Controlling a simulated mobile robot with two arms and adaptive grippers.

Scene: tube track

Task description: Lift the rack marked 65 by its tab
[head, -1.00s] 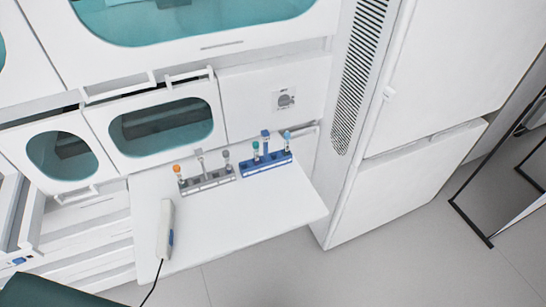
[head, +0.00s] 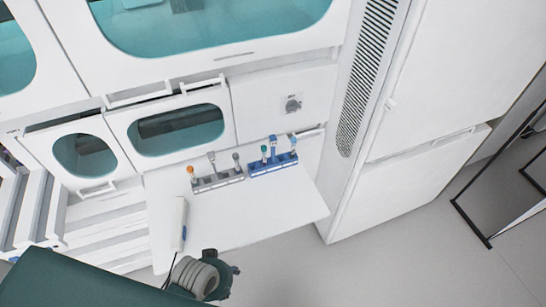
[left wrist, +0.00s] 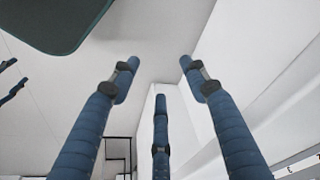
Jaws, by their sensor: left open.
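Two tube racks stand side by side at the back of a white fold-out shelf (head: 240,220) in the head view. The grey rack (head: 218,182) has an upright grey tab (head: 212,160), an orange-capped tube and a grey-capped tube. No number is readable on either. My left gripper (head: 226,270) is low in the head view, in front of the shelf, apart from both racks. In the left wrist view its blue fingers (left wrist: 155,82) are spread and empty. My right gripper is not in view.
A white handheld device (head: 180,224) with a cable lies at the shelf's left side. Cabinet doors with teal windows (head: 178,128) rise behind. A tall white cabinet (head: 400,190) stands right of the shelf. The shelf's front right is bare.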

